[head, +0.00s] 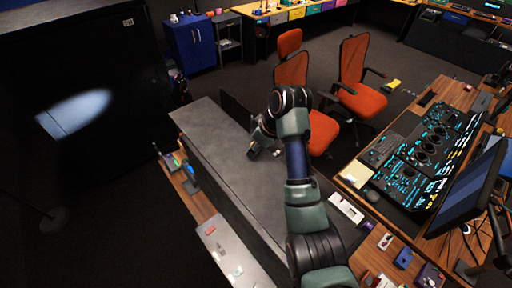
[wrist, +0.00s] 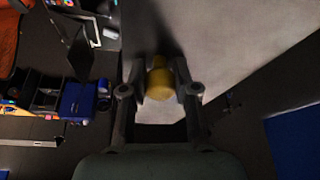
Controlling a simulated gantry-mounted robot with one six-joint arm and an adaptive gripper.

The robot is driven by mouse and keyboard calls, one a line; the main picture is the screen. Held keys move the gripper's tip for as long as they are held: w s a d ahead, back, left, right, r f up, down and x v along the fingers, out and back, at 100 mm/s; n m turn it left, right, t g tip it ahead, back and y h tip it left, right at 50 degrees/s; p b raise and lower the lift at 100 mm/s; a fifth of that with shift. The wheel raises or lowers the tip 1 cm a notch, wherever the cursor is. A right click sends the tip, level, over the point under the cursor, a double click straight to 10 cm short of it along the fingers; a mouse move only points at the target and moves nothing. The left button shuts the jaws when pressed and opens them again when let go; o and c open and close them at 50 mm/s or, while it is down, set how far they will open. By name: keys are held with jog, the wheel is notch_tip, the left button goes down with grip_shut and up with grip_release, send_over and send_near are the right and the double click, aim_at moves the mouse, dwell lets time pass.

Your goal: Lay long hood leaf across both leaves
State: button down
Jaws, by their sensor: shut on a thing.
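My gripper (head: 256,151) is low over the long grey surface (head: 230,165) in the head view. In the wrist view my gripper (wrist: 160,72) is shut on a rounded yellow piece (wrist: 160,84), which looks like a knob or grip. What the yellow piece is fixed to is hidden or too dark to tell. A pale grey surface (wrist: 220,40) lies beyond the fingers. I cannot make out the long hood leaf or the two leaves for certain in either view.
A dark upright panel (head: 236,110) stands at the grey surface's far edge. Orange chairs (head: 362,98) stand behind my arm. A control desk (head: 425,150) with lit panels and a monitor (head: 468,190) is at right. A lower shelf (head: 232,255) runs along the near left side.

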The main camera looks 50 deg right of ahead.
aim_at(263, 158)
jog(key=shift+f+b, duration=1.2)
jog(key=shift+f, duration=3.55)
jog(key=c, duration=0.8)
grip_release()
jog(key=v, duration=0.7)
jog(key=shift+r, duration=0.25)
